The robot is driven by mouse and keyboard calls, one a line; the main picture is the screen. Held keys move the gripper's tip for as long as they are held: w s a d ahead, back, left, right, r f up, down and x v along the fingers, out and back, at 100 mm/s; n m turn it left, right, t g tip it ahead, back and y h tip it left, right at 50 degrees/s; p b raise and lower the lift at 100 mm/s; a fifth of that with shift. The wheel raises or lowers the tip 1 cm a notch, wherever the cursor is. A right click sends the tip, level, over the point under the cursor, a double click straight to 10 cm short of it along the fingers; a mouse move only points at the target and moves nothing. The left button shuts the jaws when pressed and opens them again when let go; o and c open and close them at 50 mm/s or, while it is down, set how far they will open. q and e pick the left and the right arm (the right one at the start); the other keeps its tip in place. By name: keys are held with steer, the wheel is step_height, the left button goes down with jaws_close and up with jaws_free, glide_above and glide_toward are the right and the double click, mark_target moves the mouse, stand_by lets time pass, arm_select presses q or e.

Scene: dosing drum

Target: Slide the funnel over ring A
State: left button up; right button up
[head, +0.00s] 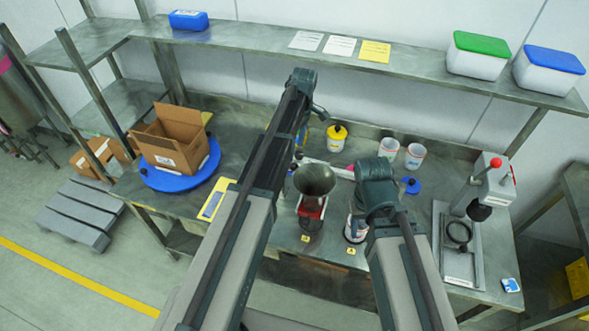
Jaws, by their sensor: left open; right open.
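The funnel (314,178) is a dark grey-green cone with its wide mouth up. It stands over a narrow bench spot with a red and white part (312,207) under it. Below that is a dark round shape, perhaps a ring, behind a small yellow label (305,238). A second yellow label (351,250) lies to the right, in front of a white jar. I cannot read the labels, so I cannot tell which marks ring A. My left arm reaches up left of the funnel, my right arm bends to its right. Both sets of jaws are hidden behind my arms.
A press stand (478,215) with a red knob is at right. White cups (415,155) and a yellow-lidded jar (337,137) stand behind. A cardboard box (172,140) sits on a blue turntable (180,175) at left. A shelf (270,40) overhangs the bench's back.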

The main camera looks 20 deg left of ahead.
mark_target(295, 164)
arm_select(q)
steer(key=f+b, duration=0.2)
steer(key=s+f+b, duration=0.1)
steer(key=f+b, duration=0.1)
steer(key=f, duration=0.1)
steer(key=f+b, duration=0.3)
steer(key=shift+s+a+f, duration=0.1)
steer(key=shift+s+a, duration=0.1)
steer(key=shift+s, duration=0.05)
jaws_close()
stand_by(1.1)
